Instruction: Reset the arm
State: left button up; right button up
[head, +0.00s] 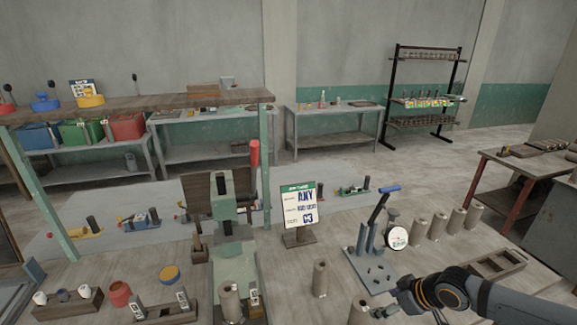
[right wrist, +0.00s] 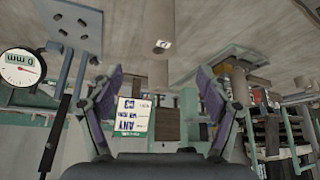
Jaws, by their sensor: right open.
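My right arm comes in from the lower right of the head view. Its gripper (head: 388,306) is near the front of the bench, beside a grey-brown cylinder (head: 360,313). In the right wrist view, which looks upside down, the two fingers of the right gripper (right wrist: 157,95) stand wide apart with nothing held between them. A cylinder (right wrist: 160,22) shows beyond the fingers, apart from them. My left gripper is not in view.
A fixture with a blue-handled lever (head: 378,215) and a round dial gauge (head: 397,238) stands close behind the right gripper. Several cylinders (head: 438,224) stand at right, near a wooden tray (head: 492,264). A green press (head: 228,215) and sign (head: 299,205) stand mid-bench.

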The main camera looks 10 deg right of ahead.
jog(key=s+a+f+m+g+h, duration=0.1)
jog(key=s+a+f+m+h, duration=0.1)
jog(key=s+a, duration=0.4)
jog(key=s+a+f+m+g+h, duration=0.1)
jog(key=s+a+f+m+h, duration=0.1)
jog(key=s+a, duration=0.45)
jog(key=s+d+f+g+b, duration=0.1)
jog(key=s+d+f+b, duration=0.1)
jog(key=f, duration=1.3)
jog(key=s+d+f+g+b, duration=0.1)
jog(key=s+d+f+b, duration=0.15)
jog(key=f, duration=1.25)
jog(key=s+d+f+b, duration=0.1)
jog(key=s+f+b, duration=0.3)
jog(key=s+f, duration=1.4)
notch_tip(320, 180, down, 3)
jog(key=shift+s+d+m+g, duration=0.15)
jog(key=shift+m+g, duration=0.25)
